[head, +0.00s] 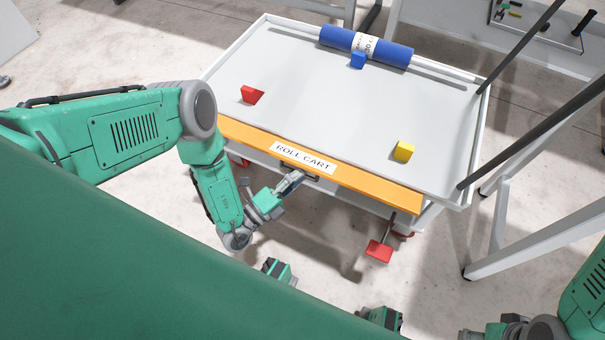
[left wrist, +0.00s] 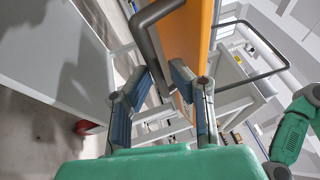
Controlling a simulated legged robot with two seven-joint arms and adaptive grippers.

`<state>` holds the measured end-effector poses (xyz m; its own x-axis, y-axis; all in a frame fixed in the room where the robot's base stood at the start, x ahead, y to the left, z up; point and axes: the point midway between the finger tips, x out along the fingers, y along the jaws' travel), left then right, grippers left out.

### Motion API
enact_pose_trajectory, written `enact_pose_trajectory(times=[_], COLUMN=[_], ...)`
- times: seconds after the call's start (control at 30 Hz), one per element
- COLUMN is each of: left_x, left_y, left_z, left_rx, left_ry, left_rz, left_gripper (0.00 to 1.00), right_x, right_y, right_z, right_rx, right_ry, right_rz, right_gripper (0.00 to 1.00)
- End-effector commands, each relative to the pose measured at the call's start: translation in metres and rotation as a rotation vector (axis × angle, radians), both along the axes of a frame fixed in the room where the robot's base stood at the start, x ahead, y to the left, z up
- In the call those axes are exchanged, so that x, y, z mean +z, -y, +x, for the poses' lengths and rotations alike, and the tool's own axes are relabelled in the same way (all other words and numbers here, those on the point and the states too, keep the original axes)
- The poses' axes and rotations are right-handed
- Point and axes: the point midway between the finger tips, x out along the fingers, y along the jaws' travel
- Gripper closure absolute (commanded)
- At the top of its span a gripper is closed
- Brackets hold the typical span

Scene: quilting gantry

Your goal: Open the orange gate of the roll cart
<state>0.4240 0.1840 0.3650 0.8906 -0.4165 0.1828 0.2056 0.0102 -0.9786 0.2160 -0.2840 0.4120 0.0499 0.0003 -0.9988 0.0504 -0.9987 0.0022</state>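The roll cart (head: 330,95) has a pale tray with an orange gate (head: 385,188) along its near side, labelled ROLL CART. The gate stands upright along the edge. A dark bar handle (head: 312,177) is on the gate's outer face; it shows large in the left wrist view (left wrist: 149,45). My left gripper (head: 295,179) is at the handle. In the left wrist view its two blue-padded fingers (left wrist: 162,82) are apart, with the handle's bar between them and no clear grip on it.
On the tray are a blue roll (head: 395,54), a blue block (head: 358,61), a red block (head: 249,94) and a yellow block (head: 403,151). A red pedal (head: 379,251) sticks out below the cart. Grey frame legs (head: 540,220) stand at right.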

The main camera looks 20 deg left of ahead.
Motion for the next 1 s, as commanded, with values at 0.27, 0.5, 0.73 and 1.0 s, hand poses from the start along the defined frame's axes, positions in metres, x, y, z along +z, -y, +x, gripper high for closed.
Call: enact_pose_trajectory(times=[0.27, 0.5, 0.73, 1.0], left_x=[0.003, 0.003, 0.003, -0.005], left_y=[0.006, 0.007, 0.007, 0.013], left_z=[0.012, 0.012, 0.012, 0.009], left_rx=[0.0, -0.001, 0.0, -0.004], left_ry=[-0.001, -0.001, 0.0, 0.039], left_rz=[0.002, 0.002, -0.001, -0.03], left_gripper=[0.82, 1.0, 1.0, 1.0], right_x=[-0.004, -0.003, -0.003, -0.003], right_y=[0.0, 0.0, 0.0, 0.0], right_z=[0.0, 0.0, 0.0, 0.0], right_rx=[0.001, 0.001, 0.001, 0.001], right_ry=[0.0, 0.0, 0.0, 0.0], right_rz=[0.001, 0.0, 0.0, 0.0], right_gripper=[0.6, 0.6, 0.6, 0.6])
